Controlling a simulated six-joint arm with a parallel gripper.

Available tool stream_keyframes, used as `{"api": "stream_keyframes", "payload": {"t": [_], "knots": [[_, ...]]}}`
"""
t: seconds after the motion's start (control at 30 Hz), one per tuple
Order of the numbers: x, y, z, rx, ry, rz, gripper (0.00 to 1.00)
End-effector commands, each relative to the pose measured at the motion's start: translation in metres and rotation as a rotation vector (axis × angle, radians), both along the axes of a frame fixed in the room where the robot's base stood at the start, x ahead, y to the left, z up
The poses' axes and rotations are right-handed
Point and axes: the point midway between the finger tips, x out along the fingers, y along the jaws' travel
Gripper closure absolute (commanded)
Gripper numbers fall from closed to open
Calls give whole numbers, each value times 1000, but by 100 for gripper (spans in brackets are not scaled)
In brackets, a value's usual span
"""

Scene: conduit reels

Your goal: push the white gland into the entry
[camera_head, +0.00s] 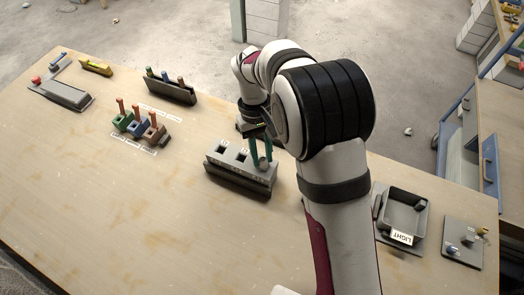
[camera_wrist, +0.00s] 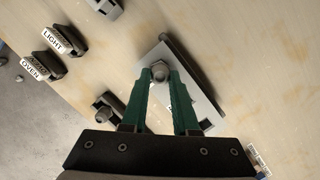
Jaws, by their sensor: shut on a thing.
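The gland (camera_head: 263,162) is a small pale grey-white piece between my fingertips at the right end of a grey entry block. In the wrist view the gland (camera_wrist: 159,72) shows a rounded, nut-like top. My gripper (camera_head: 262,150) has green fingers and is shut on the gland; it also shows in the wrist view (camera_wrist: 159,75). The entry block (camera_head: 238,178) has two dark square openings visible to the left of the gripper. The opening at the gland is hidden, so I cannot tell how deep the gland sits.
A grey tray labelled LIGHT (camera_head: 384,226) stands at the right, with a grey plate (camera_head: 463,254) beyond it. Coloured blocks with orange pegs (camera_head: 135,127), a dark rack (camera_head: 178,91) and a yellow piece (camera_head: 96,66) stand at the left. The front left table is clear.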

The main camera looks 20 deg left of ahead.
Motion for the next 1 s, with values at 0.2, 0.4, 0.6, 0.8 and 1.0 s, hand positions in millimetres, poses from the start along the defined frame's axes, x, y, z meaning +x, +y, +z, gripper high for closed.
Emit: {"api": "stream_keyframes", "payload": {"t": [0.2,0.4,0.6,0.8,1.0], "knots": [[0,0,-2,0,0,0,100],[0,0,-2,-1,1,0,70],[0,0,-2,-1,1,0,37],[0,0,-2,0,0,0,37],[0,0,-2,0,0,0,22]]}}
